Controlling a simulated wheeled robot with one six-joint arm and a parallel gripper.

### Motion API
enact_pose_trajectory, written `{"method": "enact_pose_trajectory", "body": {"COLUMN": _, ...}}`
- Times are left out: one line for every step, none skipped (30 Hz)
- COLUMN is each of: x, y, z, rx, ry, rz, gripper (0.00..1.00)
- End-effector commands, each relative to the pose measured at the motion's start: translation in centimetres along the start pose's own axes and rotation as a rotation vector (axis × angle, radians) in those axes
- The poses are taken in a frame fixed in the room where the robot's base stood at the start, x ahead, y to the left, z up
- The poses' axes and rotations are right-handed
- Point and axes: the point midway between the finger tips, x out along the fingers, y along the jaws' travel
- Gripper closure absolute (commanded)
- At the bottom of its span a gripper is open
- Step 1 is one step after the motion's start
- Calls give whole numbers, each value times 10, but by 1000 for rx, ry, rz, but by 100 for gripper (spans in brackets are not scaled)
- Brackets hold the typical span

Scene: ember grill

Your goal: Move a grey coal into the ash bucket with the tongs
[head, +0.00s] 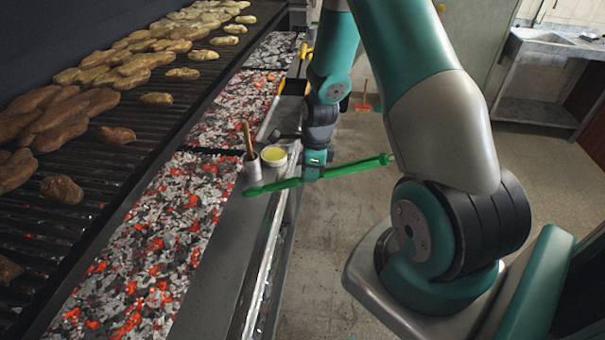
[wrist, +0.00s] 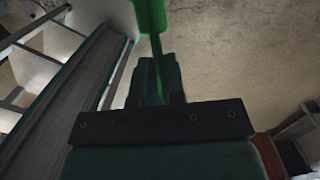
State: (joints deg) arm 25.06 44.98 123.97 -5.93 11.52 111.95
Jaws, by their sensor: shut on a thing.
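My gripper (head: 313,173) is shut on the green tongs (head: 350,167) near their middle, above the grill's front ledge edge. One end of the tongs reaches left over the ledge; the other points right over the floor. No coal shows at either end. In the wrist view the tongs (wrist: 151,22) run up from between my gripper's dark fingers (wrist: 160,85). Grey coals lie mixed with glowing orange ones in the near coal bed (head: 150,225); a single grey one is hard to pick out. I cannot make out an ash bucket in either view.
A small pot with a brown-handled tool (head: 251,168) and a yellow-filled cup (head: 274,156) stand on the ledge, close to the tongs' left end. The food-covered grate (head: 60,215) lies left of the coals. A red dustpan (head: 363,106) stands on open floor.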

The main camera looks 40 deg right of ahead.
Motion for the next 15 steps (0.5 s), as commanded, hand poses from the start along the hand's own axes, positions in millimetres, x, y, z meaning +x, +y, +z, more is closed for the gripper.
{"method": "enact_pose_trajectory", "body": {"x": 4, "y": 1, "z": 5, "rx": -6, "ry": 0, "rz": 1, "gripper": 100}}
{"method": "enact_pose_trajectory", "body": {"x": 6, "y": 1, "z": 8, "rx": -9, "ry": 0, "rz": 1, "gripper": 100}}
{"method": "enact_pose_trajectory", "body": {"x": 9, "y": 0, "z": 11, "rx": -11, "ry": 0, "rz": 0, "gripper": 100}}
{"method": "enact_pose_trajectory", "body": {"x": 11, "y": 0, "z": 14, "rx": -12, "ry": -1, "rz": 0, "gripper": 100}}
{"method": "enact_pose_trajectory", "body": {"x": 14, "y": 0, "z": 18, "rx": -13, "ry": -1, "rz": 0, "gripper": 100}}
{"method": "enact_pose_trajectory", "body": {"x": 17, "y": 0, "z": 21, "rx": -15, "ry": -1, "rz": 0, "gripper": 100}}
{"method": "enact_pose_trajectory", "body": {"x": 19, "y": -1, "z": 24, "rx": -15, "ry": -1, "rz": 0, "gripper": 100}}
{"method": "enact_pose_trajectory", "body": {"x": 22, "y": -1, "z": 27, "rx": -15, "ry": -1, "rz": 0, "gripper": 100}}
{"method": "enact_pose_trajectory", "body": {"x": 25, "y": -1, "z": 31, "rx": -15, "ry": -1, "rz": 0, "gripper": 100}}
{"method": "enact_pose_trajectory", "body": {"x": 26, "y": -2, "z": 34, "rx": -15, "ry": -1, "rz": 0, "gripper": 100}}
{"method": "enact_pose_trajectory", "body": {"x": 28, "y": -2, "z": 37, "rx": -15, "ry": -1, "rz": 0, "gripper": 100}}
{"method": "enact_pose_trajectory", "body": {"x": 30, "y": -3, "z": 41, "rx": -15, "ry": -1, "rz": 1, "gripper": 100}}
{"method": "enact_pose_trajectory", "body": {"x": 32, "y": -3, "z": 44, "rx": -15, "ry": -1, "rz": 1, "gripper": 100}}
{"method": "enact_pose_trajectory", "body": {"x": 34, "y": -4, "z": 47, "rx": -15, "ry": -1, "rz": 0, "gripper": 100}}
{"method": "enact_pose_trajectory", "body": {"x": 36, "y": -5, "z": 51, "rx": -14, "ry": -1, "rz": 0, "gripper": 100}}
